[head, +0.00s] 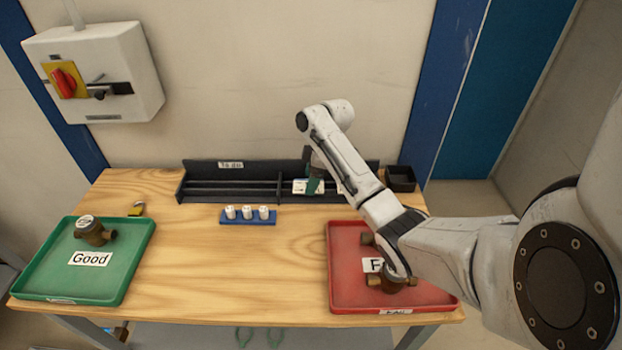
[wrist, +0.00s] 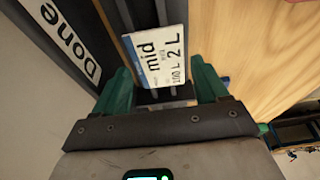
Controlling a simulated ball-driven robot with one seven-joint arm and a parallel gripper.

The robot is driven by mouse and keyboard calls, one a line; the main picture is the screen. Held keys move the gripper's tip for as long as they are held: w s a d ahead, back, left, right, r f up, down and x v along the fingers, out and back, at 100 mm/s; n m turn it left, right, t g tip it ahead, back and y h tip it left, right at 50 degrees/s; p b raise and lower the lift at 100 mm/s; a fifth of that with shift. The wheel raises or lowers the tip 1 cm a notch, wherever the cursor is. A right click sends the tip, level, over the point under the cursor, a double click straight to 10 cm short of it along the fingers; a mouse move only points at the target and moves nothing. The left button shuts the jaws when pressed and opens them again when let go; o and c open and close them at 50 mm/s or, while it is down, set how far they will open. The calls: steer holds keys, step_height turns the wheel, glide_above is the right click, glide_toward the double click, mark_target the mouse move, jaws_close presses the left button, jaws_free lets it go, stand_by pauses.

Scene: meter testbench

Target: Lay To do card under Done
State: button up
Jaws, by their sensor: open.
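In the head view a white card (head: 300,187) shows in the rack's right section by my gripper (head: 315,186). The rack (head: 232,190) has a "To do" label (head: 231,165) over its left section, where I see no card. My arm hides part of the right section.
A blue holder (head: 248,217) with white cylinders stands before the rack. A green "Good" tray (head: 60,283) with a brass meter (head: 95,233) is left; a red tray (head: 343,297) with brass parts is right, under my arm. A black bin (head: 401,178) stands right of the rack.

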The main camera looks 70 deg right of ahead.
mark_target(322, 185)
steer(key=p+v, duration=0.1)
steer(key=v, duration=1)
steer(key=shift+r, duration=0.25)
steer(key=shift+d, duration=0.1)
